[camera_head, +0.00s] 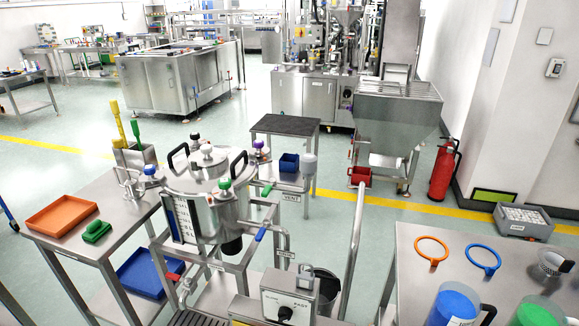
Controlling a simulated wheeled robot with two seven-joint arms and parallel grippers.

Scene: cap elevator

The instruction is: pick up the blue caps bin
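A larger, shallow blue tray (138,272) sits on the lower shelf of the left steel table, partly hidden by the table leg and frame. Which of these is the blue caps bin I cannot tell for sure. Neither of my grippers shows in the head view.
A control box (288,296) stands in front. A right-hand table (420,260) holds rings and jugs. An orange tray (62,216) lies on the left table. A red bin (360,176), grey crate (523,222) and fire extinguisher (442,172) stand further right. Floor behind is partly clear.

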